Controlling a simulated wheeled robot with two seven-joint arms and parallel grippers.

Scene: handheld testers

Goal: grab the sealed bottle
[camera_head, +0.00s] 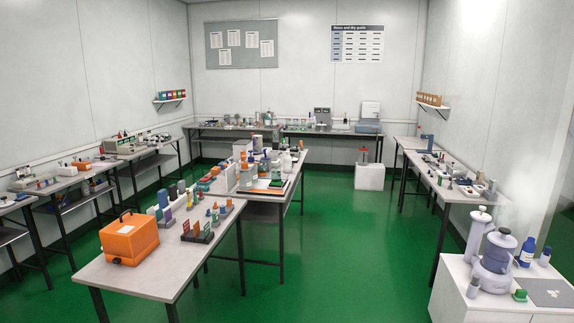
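I cannot tell which bottle is the sealed one at this distance. A blue bottle (527,253) with a white label and a dark cap stands upright on the white cabinet at the lower right. White bottles (286,163) stand among crowded items on the middle table. Neither of my grippers is in view.
The white cabinet (455,300) also holds a grey-blue device (497,258) and a grey plate (545,291). An orange case (129,240) sits on the near table (165,275). More benches line the walls. Green floor (350,255) lies open between the middle tables and the right bench.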

